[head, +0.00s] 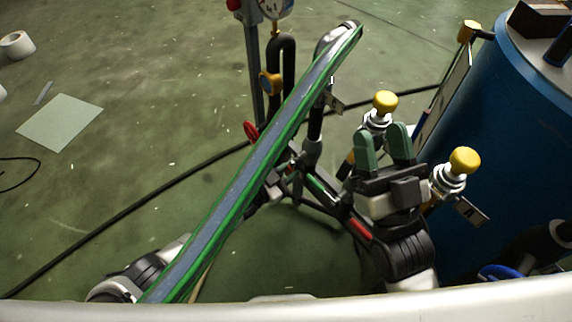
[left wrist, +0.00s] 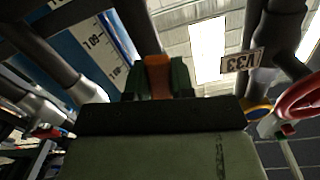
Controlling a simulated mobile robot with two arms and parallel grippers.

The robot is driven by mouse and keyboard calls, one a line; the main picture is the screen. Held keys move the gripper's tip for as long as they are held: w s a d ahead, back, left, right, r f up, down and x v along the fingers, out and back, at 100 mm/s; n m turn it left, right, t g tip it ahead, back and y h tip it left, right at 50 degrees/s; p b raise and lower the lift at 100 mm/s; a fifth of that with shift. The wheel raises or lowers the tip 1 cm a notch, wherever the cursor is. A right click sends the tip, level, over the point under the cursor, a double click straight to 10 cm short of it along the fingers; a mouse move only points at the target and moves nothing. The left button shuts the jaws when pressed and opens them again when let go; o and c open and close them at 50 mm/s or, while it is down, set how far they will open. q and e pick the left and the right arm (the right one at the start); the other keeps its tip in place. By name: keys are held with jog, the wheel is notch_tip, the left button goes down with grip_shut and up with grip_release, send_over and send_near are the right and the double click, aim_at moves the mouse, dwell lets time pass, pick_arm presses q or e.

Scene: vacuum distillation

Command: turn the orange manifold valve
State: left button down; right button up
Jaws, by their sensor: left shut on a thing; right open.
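In the left wrist view the orange valve handle (left wrist: 157,66) stands between the two green fingers of my left gripper (left wrist: 156,84). The fingers are closed on its sides. In the head view a long green-edged bar (head: 236,180) crosses in front of my left arm and hides most of that gripper and its grip. The valve's pipe joint cannot be made out.
Yellow knobs (head: 385,101) and (head: 464,160) stand beside my right gripper. A blue drum (head: 490,120) fills the right side. A red handwheel (head: 251,131) and a gauge (head: 274,8) are near the pipes. A black cable (head: 130,208) crosses the open green floor at left.

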pick_arm(q)
jog(key=shift+s+d+f+n, duration=0.1)
jog(key=shift+s+d+n, duration=0.25)
jog(key=shift+n, duration=0.45)
pick_arm(e)
jog(key=shift+w+f+g, duration=0.5)
jog(key=shift+f+g, duration=0.15)
jog(key=shift+g, duration=0.15)
pick_arm(q)
jog(key=c, duration=1)
grip_release()
jog(key=shift+o, duration=0.2)
jog(key=shift+s+a, duration=0.1)
